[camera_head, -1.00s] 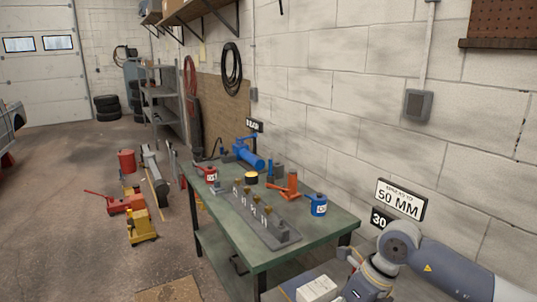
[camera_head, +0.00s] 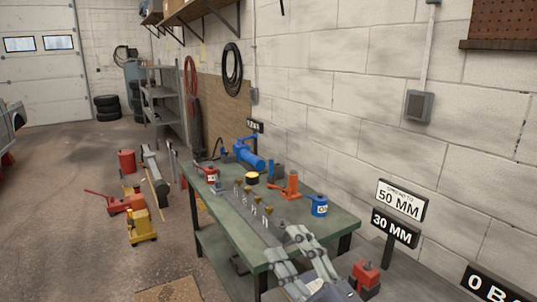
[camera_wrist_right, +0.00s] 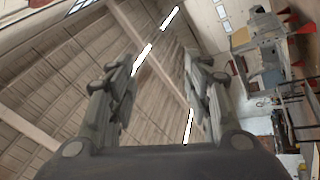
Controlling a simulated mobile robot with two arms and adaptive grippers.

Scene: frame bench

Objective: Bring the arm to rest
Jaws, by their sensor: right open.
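My right gripper (camera_head: 285,245) rises from the bottom of the head view, in front of the near end of the green bench (camera_head: 325,228) in the picture. Its two grey fingers are apart with nothing between them. In the right wrist view the open fingers (camera_wrist_right: 158,75) frame only the ceiling beams and strip lights. Whether the fingers touch the bench cannot be told. My left gripper is in neither view.
On the bench are a blue vise (camera_head: 248,155), an orange tool (camera_head: 291,185), a blue can (camera_head: 319,206) and a grey rail (camera_head: 240,212) with several brass pieces. A red jack (camera_head: 366,274) and signs (camera_head: 396,229) stand right. Floor left is partly clear.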

